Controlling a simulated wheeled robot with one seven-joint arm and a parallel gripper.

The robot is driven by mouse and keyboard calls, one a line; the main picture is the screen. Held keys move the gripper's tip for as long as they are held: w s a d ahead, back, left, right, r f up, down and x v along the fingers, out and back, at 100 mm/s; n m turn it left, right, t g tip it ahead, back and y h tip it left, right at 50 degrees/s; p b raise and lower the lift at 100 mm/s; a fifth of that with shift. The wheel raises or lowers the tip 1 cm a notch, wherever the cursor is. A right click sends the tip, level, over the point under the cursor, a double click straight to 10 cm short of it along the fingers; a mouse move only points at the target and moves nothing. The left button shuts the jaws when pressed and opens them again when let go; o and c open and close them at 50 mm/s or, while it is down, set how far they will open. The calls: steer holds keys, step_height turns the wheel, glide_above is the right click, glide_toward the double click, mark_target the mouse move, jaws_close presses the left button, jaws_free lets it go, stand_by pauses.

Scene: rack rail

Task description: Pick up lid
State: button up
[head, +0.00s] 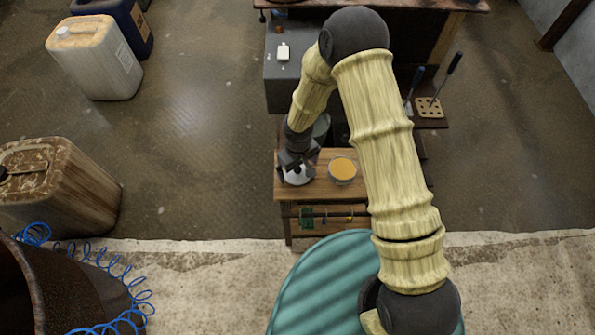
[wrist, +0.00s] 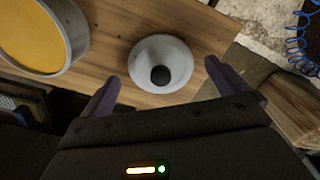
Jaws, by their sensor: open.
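The lid (wrist: 160,62) is a pale grey, shallow cone with a dark round knob at its centre. It lies on a wooden tabletop near the table's edge. In the head view the lid (head: 298,177) shows partly under my gripper (head: 298,166). In the wrist view my gripper (wrist: 160,86) is open, with its two fingers spread to either side of the lid's near part. Nothing is between the fingertips except the view of the lid. I cannot tell the exact height of the fingers above it.
A round container with orange contents (head: 343,169) stands right of the lid on the wooden table (head: 312,190); in the wrist view the container (wrist: 77,45) is at the upper left. A grey cabinet (head: 285,85) stands behind. Canisters (head: 95,60) stand on the floor at left.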

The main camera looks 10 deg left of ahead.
steer(key=shift+f, duration=0.7)
steer(key=c, duration=1)
